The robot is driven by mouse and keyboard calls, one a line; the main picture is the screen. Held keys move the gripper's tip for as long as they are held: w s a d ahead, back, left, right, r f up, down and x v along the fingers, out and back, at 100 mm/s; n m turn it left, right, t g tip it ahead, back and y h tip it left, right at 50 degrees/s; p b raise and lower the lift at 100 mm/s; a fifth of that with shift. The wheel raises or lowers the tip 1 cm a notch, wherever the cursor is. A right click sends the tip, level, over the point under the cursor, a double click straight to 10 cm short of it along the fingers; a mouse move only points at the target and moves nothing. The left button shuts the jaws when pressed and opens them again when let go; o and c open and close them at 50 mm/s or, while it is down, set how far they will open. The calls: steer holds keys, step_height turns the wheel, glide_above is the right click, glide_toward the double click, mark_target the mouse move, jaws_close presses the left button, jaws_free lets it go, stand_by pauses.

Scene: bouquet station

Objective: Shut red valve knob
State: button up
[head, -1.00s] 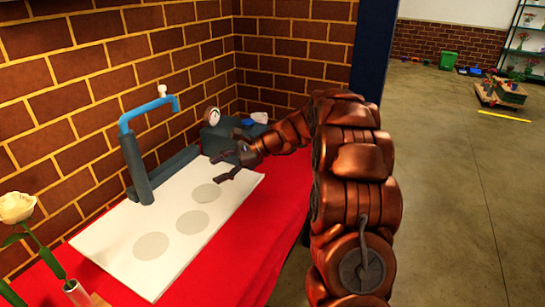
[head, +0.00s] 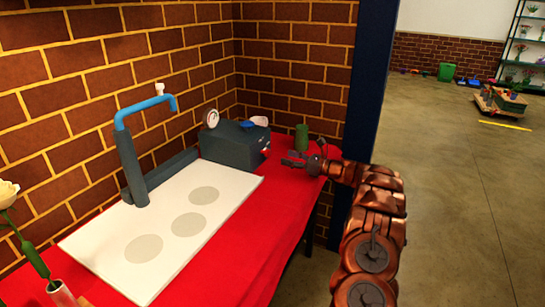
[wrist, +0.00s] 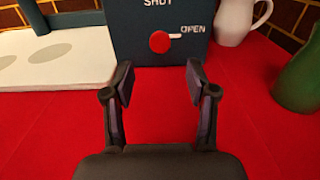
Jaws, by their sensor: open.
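The red valve knob (wrist: 159,42) sits on the face of a dark box (wrist: 125,35), with "SHUT" printed above it and "OPEN" to its right. A white pointer mark runs from the knob's right side toward "OPEN". In the head view the box (head: 228,146) stands on the red table, with the knob (head: 266,149) small on its right-hand face. My gripper (wrist: 160,82) is open and empty, facing the knob, its two fingers apart on either side of it in the wrist view. In the head view my gripper (head: 293,159) is right of the box, apart from it.
A green vase (head: 301,138) stands just behind my gripper; it shows at right in the wrist view (wrist: 300,80). A white pitcher (wrist: 234,20) stands beside the box. A white board (head: 165,228) and blue tap pipe (head: 145,108) are at left. Red cloth lies clear before the knob.

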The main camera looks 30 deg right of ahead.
mark_target(269, 153)
steer(key=shift+x, duration=3.8)
jaws_close()
